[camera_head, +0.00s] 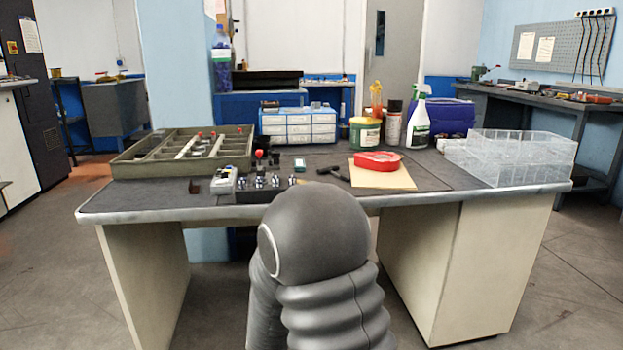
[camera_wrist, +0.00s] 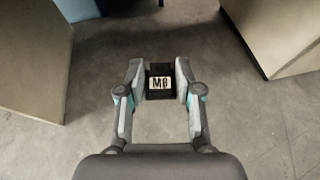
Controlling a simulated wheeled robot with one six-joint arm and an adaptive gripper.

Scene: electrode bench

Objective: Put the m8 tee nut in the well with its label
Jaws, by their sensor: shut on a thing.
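In the wrist view my gripper (camera_wrist: 160,84) is shut on a small dark block (camera_wrist: 160,70) with a white label that looks like "M8"; I take it for the m8 tee nut. The block sits between the fingertips, with bare floor beyond it. In the head view my own arm hides the gripper and the held block. An olive divided tray (camera_head: 122,166) lies at the left of the bench. No well label can be read at this size.
Small metal parts (camera_head: 258,182) and a grey device (camera_head: 224,180) stand near the bench's front edge. Clear bins (camera_head: 515,158) stand at the right. Bench pedestals (camera_wrist: 30,60) flank the gripper.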

